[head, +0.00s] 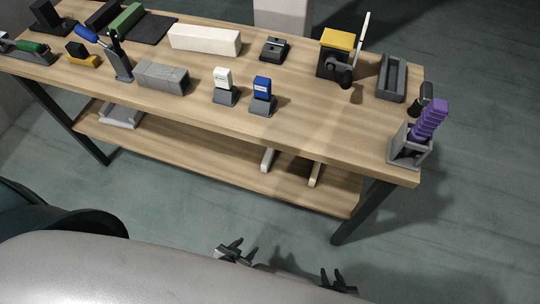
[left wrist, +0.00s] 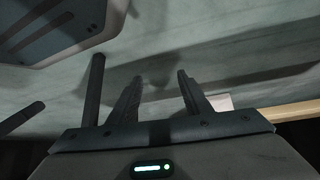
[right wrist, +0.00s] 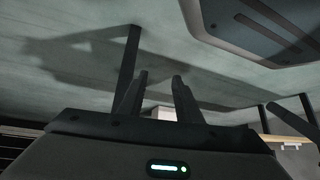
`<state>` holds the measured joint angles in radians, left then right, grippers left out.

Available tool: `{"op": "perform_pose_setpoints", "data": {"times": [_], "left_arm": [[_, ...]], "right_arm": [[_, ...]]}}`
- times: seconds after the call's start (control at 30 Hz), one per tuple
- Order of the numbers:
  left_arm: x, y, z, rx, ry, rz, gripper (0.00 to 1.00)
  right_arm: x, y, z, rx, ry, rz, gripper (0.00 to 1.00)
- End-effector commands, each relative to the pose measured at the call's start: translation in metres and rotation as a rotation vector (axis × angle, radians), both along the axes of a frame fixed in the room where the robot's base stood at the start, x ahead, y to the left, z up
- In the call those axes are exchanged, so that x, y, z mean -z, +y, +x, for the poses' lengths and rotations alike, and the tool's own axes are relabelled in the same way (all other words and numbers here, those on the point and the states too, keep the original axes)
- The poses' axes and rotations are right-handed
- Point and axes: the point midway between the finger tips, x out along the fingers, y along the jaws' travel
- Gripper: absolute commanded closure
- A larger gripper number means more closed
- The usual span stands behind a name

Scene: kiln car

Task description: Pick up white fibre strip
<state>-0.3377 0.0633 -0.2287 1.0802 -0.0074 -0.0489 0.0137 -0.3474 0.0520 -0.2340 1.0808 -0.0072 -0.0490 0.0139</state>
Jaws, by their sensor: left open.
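A long white block (head: 205,40) lies near the back of the wooden table top in the head view. It is the thing most like a white fibre strip, but I cannot tell its material. Two thin cream bars, one left (head: 268,160) and one right (head: 314,175), show at the lower shelf. My left gripper (head: 236,243) is open and empty, low in front of the table and far from the white block. It also shows in the left wrist view (left wrist: 158,78). My right gripper (head: 333,274) is empty, with a gap between its fingers in the right wrist view (right wrist: 160,76).
The table (head: 330,120) carries a grey block (head: 161,78), a white box (head: 223,78) and a blue box (head: 262,88) on stands, a yellow-topped device (head: 340,42), a grey tray (head: 391,78) and a purple object (head: 430,118) in a holder. Floor lies between me and the table.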

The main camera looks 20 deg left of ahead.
Motion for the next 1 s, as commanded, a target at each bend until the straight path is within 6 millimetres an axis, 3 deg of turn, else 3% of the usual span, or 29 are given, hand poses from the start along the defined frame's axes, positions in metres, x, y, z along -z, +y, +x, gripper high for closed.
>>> {"op": "perform_pose_setpoints", "data": {"times": [0.23, 0.47, 0.73, 1.0], "left_arm": [[0.006, -0.008, 0.015, -0.01, -0.048, -0.018, 0.56], [0.004, -0.012, 0.066, -0.041, -0.2, -0.049, 0.56], [-0.021, -0.006, 0.135, -0.097, -0.453, -0.084, 0.56], [-0.061, 0.013, 0.181, -0.154, -0.704, -0.098, 0.56]], "right_arm": [[-0.001, 0.003, 0.016, -0.005, -0.045, 0.009, 0.69], [-0.021, 0.022, 0.053, -0.018, -0.168, 0.051, 0.69], [-0.086, 0.05, 0.089, -0.039, -0.367, 0.133, 0.69], [-0.172, 0.067, 0.095, -0.055, -0.558, 0.223, 0.69]]}}
